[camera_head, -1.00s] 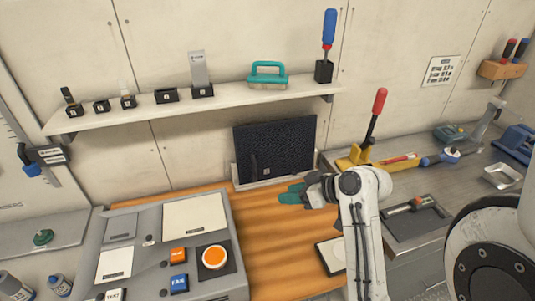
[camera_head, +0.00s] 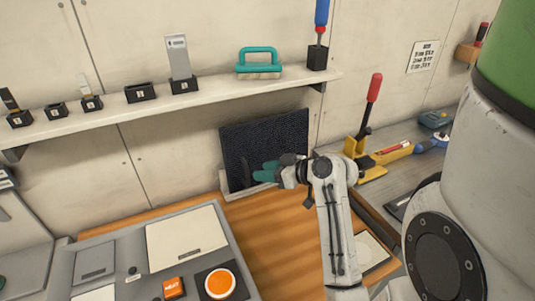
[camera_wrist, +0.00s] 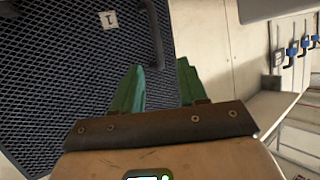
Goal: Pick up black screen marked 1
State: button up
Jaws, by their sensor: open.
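The black screen (camera_head: 283,128) is a mesh panel that stands upright, leaning near the back wall behind the wooden worktop. Its foot is in a pale holder (camera_head: 226,181). In the wrist view the screen (camera_wrist: 60,75) fills the left side, and a white label marked 1 (camera_wrist: 107,19) shows near its top. My gripper (camera_head: 266,171) has green fingers and is in front of the screen's lower part in the head view. In the wrist view my gripper (camera_wrist: 160,68) is open, with the screen's edge near and between the fingertips. I cannot tell whether they touch.
A shelf (camera_head: 215,97) above holds several small black stands and a teal-handled brush (camera_head: 259,63). A grey control panel (camera_head: 130,245) with orange buttons is at front left. A yellow lever tool (camera_head: 366,160) with a red handle stands at right.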

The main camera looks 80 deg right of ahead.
jog(key=p+x, duration=0.1)
jog(key=x, duration=0.4)
jog(key=shift+w+d, duration=0.1)
jog(key=shift+d, duration=0.1)
jog(key=shift+c, duration=0.2)
grip_shut()
jog(key=shift+r, duration=0.1)
dwell(0.9)
